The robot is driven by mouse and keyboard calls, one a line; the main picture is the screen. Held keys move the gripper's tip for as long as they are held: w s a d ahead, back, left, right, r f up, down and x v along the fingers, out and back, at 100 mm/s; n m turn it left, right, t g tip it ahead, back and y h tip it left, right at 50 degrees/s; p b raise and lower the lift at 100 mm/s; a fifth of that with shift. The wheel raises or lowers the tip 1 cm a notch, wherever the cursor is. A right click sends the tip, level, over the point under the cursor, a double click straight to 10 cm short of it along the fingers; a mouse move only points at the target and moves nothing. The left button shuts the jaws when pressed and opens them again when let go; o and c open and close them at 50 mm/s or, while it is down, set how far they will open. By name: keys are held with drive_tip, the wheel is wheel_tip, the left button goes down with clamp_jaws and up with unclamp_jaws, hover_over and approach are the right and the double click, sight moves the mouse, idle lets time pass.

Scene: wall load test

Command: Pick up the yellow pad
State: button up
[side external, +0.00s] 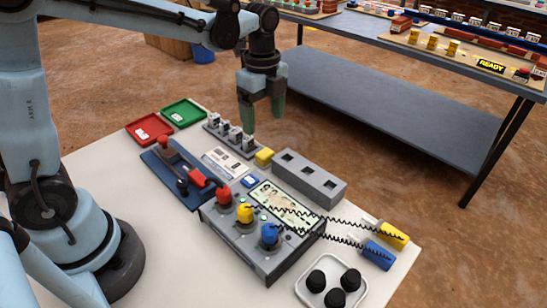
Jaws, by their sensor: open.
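A yellow pad (392,235) lies at the right side of the white table, with a dark coiled cord running to it from the grey console (262,238). A blue pad (379,255) with its own coiled cord lies just in front of it. My gripper (262,116) points down above the back of the table, well to the left of and behind the yellow pad. Its greenish fingers are apart with nothing between them.
The console carries red, yellow and blue knobs. A rack of grey pieces (230,136), red and green trays (149,130) and a blue lever board (180,175) stand left. A white tray of black knobs (331,283) is at front.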

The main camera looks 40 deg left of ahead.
sight(265, 153)
wheel_tip(265, 153, down, 11)
drive_tip(key=shift+w+a+f, duration=0.1)
drive_tip(key=shift+w+f, duration=0.05)
drive_tip(key=shift+f, duration=0.05)
idle(0.5)
drive_tip(key=c, duration=1.1)
drive_tip(key=shift+r, duration=0.15)
drive_tip(key=shift+r, duration=0.5)
drive_tip(key=r, duration=0.3)
drive_tip(key=shift+s+d+r, duration=0.15)
drive_tip(key=shift+s+d, duration=0.1)
drive_tip(key=shift+d, duration=0.15)
drive_tip(key=s+d+r, duration=0.2)
drive_tip(key=d, duration=0.1)
drive_tip(key=s+d+r, duration=0.2)
drive_tip(key=d, duration=0.1)
drive_tip(key=s+d+r, duration=0.1)
drive_tip(key=d+r, duration=0.1)
drive_tip(key=d, duration=0.1)
drive_tip(key=shift+s+r, duration=0.2)
drive_tip(key=shift+s, duration=0.2)
